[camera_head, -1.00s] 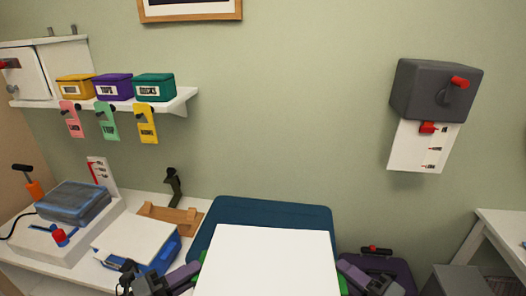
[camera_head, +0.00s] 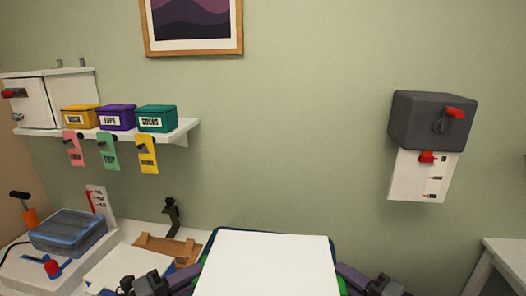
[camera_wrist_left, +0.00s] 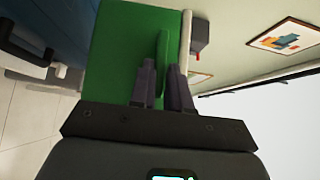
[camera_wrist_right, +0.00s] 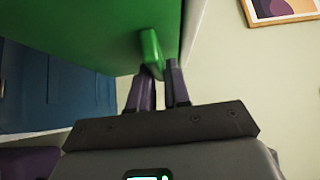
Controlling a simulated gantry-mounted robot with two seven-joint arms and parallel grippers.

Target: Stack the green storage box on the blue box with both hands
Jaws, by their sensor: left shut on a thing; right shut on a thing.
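The green storage box (camera_wrist_left: 122,45) has a white top (camera_head: 265,265), which fills the lower middle of the head view. My left gripper (camera_head: 193,277) is shut on a green handle (camera_wrist_left: 162,62) at its left side. My right gripper (camera_head: 343,277) is shut on the handle (camera_wrist_right: 151,50) at its right side. The green box looks held up and about level. The blue box (camera_wrist_right: 55,88) shows lower down in the right wrist view. In the head view only a thin blue rim (camera_head: 225,231) shows behind the white top; the rest is hidden.
A white bench on the left holds a blue-grey case (camera_head: 68,232), a brown wooden stand (camera_head: 168,248) and small tools. A shelf (camera_head: 180,131) with small boxes and a dark grey wall unit (camera_head: 432,120) are on the wall. A white table (camera_head: 510,255) stands at right.

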